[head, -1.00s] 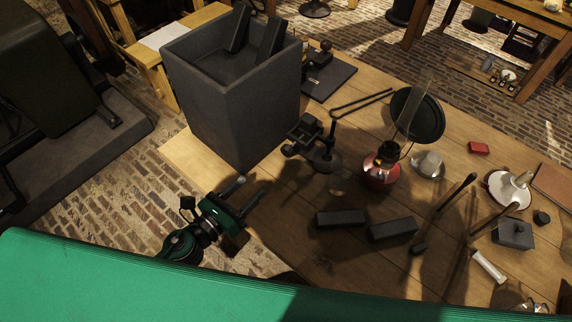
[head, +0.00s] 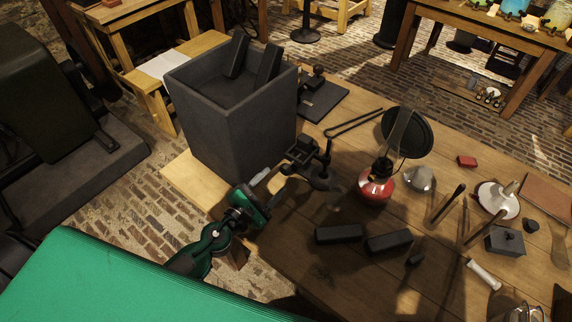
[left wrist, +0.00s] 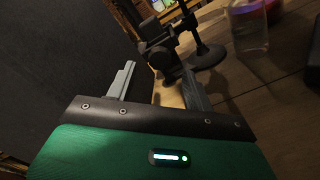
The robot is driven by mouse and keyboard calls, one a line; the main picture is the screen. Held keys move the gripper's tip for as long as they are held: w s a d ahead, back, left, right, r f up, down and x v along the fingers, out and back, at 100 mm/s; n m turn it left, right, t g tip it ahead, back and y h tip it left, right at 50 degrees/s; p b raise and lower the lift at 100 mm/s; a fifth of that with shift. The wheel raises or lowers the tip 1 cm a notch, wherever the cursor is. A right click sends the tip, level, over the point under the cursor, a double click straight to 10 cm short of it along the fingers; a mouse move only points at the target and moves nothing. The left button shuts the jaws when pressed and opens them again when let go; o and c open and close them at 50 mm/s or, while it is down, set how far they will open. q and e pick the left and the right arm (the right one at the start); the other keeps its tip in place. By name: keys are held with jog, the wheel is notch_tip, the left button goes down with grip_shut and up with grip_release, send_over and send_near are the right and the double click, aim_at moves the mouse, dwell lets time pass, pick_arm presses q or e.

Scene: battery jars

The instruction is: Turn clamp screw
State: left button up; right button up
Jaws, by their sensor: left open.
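A dark clamp stand (head: 318,170) with a round base stands on the wooden table, right of the big grey box. Its clamp head and screw (head: 299,151) point toward my left gripper. In the left wrist view the clamp head (left wrist: 162,52) lies just beyond the fingertips, roughly between them. My left gripper (head: 274,180) is open and empty, a little short of the clamp; it also shows in the left wrist view (left wrist: 158,78). I cannot tell whether a finger touches the clamp. My right gripper is out of view.
The tall grey box (head: 225,125) stands close left of the clamp. A red lamp (head: 376,187) stands to its right. Two dark blocks (head: 340,233) (head: 389,242) lie in front. The table's left edge is near my arm.

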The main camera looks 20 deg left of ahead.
aim_at(283, 172)
pick_arm(q)
jog(key=p+x, duration=0.1)
jog(key=x, duration=0.5)
jog(key=shift+w+d, duration=0.15)
jog(key=shift+w, duration=0.25)
jog(key=c, duration=1)
